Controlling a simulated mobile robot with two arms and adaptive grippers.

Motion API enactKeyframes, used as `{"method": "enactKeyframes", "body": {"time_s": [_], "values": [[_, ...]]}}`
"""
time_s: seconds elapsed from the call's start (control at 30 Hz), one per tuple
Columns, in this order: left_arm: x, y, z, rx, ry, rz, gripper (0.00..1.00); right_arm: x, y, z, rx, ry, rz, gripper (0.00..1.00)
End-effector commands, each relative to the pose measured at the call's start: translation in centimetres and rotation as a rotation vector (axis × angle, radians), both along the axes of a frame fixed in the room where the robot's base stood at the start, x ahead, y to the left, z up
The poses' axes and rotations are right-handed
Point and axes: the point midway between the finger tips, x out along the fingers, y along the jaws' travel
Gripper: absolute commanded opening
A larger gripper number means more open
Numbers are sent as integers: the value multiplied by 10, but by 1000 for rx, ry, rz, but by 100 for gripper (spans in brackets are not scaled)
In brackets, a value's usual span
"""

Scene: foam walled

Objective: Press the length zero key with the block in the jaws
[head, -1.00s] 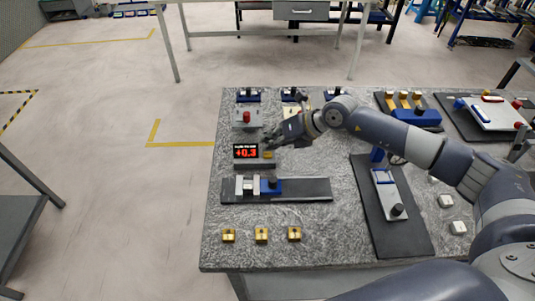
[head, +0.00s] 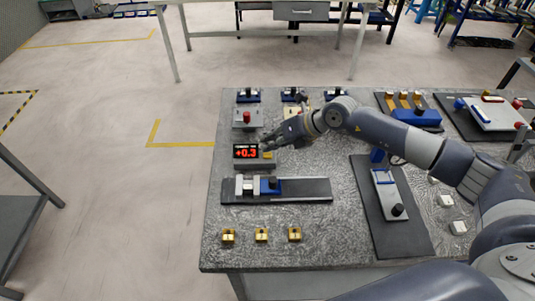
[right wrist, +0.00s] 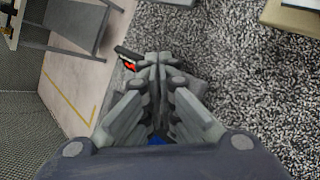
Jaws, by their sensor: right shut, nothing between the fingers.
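A small readout (head: 246,152) shows +0.3 in red digits on the left of the bench. A yellow key (head: 268,155) sits at its right side. My right gripper (head: 266,143) is shut and empty, just above and behind the key. I cannot tell whether it touches it. In the right wrist view the shut fingertips (right wrist: 157,60) hide the key, and part of the readout (right wrist: 130,62) shows beside them. In front of the readout, a vise-like fixture (head: 310,190) has pale jaws with a block (head: 248,186) between them and a blue slide (head: 271,186). My left gripper is not in view.
A grey box with a red knob (head: 247,117) stands behind the readout. Several brass blocks (head: 261,235) lie at the front edge. A dark board with a metal slide (head: 386,195) lies to the right. The speckled bench top is clear between them.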

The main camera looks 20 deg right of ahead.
Motion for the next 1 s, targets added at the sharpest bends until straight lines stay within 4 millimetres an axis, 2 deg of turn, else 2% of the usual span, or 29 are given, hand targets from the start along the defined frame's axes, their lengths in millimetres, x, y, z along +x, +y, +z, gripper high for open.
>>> {"method": "enactKeyframes", "body": {"time_s": [0.17, 1.0], "values": [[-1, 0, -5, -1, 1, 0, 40, 0, 0, -8, 0, 1, 0, 0], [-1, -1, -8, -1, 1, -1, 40, 0, 0, -13, 0, 0, 0, 0]]}}
